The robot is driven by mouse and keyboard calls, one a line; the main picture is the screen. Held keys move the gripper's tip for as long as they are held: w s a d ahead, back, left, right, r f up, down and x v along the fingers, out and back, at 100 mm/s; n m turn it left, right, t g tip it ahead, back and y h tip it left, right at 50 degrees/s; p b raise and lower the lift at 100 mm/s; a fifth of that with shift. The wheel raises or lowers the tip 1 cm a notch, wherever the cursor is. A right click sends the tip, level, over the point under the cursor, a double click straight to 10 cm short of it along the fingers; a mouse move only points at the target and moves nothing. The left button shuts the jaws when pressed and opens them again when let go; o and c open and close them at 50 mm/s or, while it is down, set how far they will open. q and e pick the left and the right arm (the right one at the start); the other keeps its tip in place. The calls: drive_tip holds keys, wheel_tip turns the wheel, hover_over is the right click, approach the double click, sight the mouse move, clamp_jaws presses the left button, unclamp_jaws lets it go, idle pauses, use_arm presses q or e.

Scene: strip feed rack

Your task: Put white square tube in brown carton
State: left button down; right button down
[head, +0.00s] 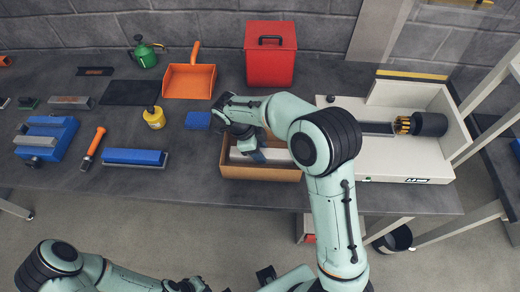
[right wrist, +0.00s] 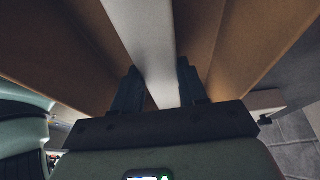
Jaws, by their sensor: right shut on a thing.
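The brown carton (head: 262,174) stands at the front edge of the bench, below my right forearm in the head view. The white square tube (head: 278,155) lies lengthwise within the carton's outline, partly hidden by my right arm. My right gripper (head: 258,156) is shut on the tube. In the right wrist view the white tube (right wrist: 143,42) runs between the two fingers (right wrist: 160,88), with brown carton walls (right wrist: 262,45) on both sides. Whether the tube touches the carton floor is unclear. My left gripper (head: 188,286) is at the bottom edge, partly cut off, away from the bench.
A red bin (head: 271,62) stands behind the carton. A white machine (head: 405,155) with a dark cylinder is to its right.

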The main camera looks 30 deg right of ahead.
drive_tip(key=c, duration=0.6)
unclamp_jaws()
use_arm(q)
drive_tip(key=shift+s, duration=0.1)
use_arm(e)
drive_tip(key=shift+a+r, duration=0.1)
drive_tip(key=shift+r, duration=0.25)
use_arm(q)
drive_tip(key=shift+w+r+p, duration=0.8)
drive_tip(key=shift+r+p, duration=0.05)
drive_tip(key=shift+r, duration=0.2)
use_arm(e)
drive_tip(key=v, duration=1.1)
drive_tip(key=shift+r, duration=0.2)
